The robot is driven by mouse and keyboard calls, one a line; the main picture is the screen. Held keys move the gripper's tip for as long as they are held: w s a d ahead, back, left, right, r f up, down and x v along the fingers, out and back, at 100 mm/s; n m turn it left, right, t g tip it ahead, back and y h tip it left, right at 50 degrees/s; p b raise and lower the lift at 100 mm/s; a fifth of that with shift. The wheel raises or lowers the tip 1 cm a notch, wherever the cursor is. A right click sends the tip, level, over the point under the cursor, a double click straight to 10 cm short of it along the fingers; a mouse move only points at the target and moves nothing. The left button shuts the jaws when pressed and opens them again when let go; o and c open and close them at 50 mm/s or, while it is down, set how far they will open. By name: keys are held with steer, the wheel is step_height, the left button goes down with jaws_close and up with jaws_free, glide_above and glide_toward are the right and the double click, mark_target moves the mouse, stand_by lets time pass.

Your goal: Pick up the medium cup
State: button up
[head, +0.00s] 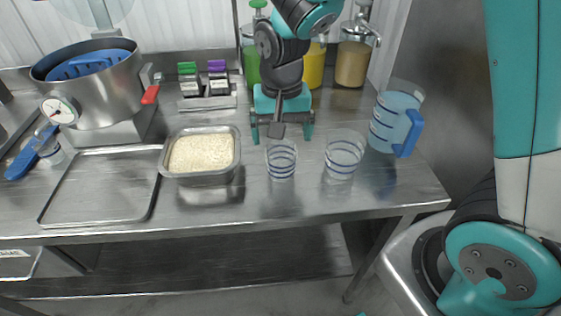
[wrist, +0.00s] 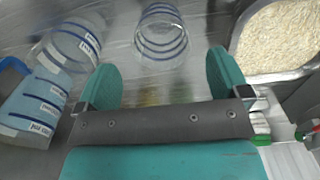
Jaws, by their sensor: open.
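The medium cup (head: 344,155), clear with blue rings, stands upright on the steel table, right of a smaller ringed clear cup (head: 281,160). A larger measuring jug (head: 395,122) with a blue handle stands behind it to the right. My gripper (head: 282,131) is open and empty, pointing at the small cup from behind. In the wrist view, the small cup (wrist: 162,38) lies ahead between the fingertips of my gripper (wrist: 163,75). The medium cup (wrist: 72,45) is left of the left finger, and the jug (wrist: 35,105) is at the left edge.
A steel pan of rice (head: 203,158) stands left of the small cup. An empty tray (head: 100,188) and a large pot (head: 95,85) with a thermometer are further left. Dispenser bottles (head: 352,62) and a rack of green and purple-topped items (head: 206,88) stand behind. The table's front strip is clear.

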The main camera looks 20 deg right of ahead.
mark_target(281, 155)
steer(key=f, duration=0.5)
steer(key=f+p, duration=0.1)
steer(key=f, duration=0.1)
steer(key=shift+w+d+f, duration=0.1)
steer(key=shift+w+f, duration=0.05)
steer(key=shift+w, duration=0.15)
steer(key=shift+c, duration=0.4)
steer(key=c, duration=0.9)
